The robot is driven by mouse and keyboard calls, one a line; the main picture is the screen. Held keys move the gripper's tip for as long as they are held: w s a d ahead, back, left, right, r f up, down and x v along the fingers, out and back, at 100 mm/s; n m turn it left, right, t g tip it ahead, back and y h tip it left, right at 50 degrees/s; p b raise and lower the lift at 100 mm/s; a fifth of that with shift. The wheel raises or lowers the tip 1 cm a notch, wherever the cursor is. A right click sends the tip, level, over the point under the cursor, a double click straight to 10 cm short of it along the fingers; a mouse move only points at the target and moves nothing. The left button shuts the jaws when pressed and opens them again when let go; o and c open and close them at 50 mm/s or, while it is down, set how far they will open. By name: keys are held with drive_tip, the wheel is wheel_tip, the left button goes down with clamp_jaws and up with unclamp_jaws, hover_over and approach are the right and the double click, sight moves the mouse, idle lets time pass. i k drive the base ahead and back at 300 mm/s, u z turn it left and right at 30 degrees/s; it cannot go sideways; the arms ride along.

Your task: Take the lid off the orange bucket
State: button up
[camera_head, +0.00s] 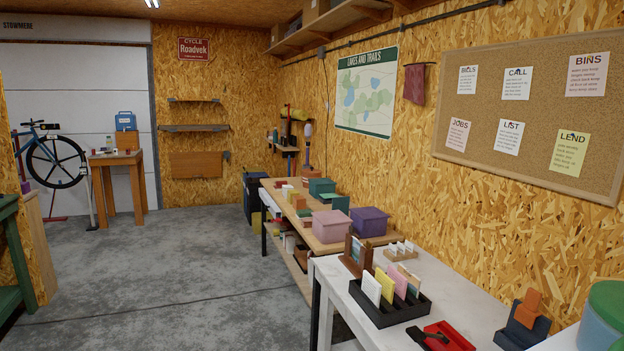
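I cannot make out an orange bucket in this view. A small orange box-like thing (298,201) stands among other boxes on the far plank bench (298,238), too small to tell more. A round blue tub with a green lid (606,302) is at the lower right edge, partly cut off by the frame. My gripper is not in view.
A white table (464,300) in front holds a black rack of cards (388,305), a red tray (450,336) and an orange block in a dark blue holder (528,315). Purple (369,221) and pink (331,226) boxes stand beyond. The grey floor (190,262) at left is clear.

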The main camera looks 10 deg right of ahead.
sight(311, 170)
drive_tip(key=u, duration=0.15)
drive_tip(key=i, duration=1.15)
drive_tip(key=u, duration=0.45)
drive_tip(key=i, duration=3.9)
drive_tip(key=z, duration=0.3)
drive_tip(key=i, duration=1.3)
drive_tip(key=z, duration=0.65)
drive_tip(key=i, duration=1.4)
drive_tip(key=z, duration=0.85)
drive_tip(key=i, duration=1.15)
drive_tip(key=z, duration=0.35)
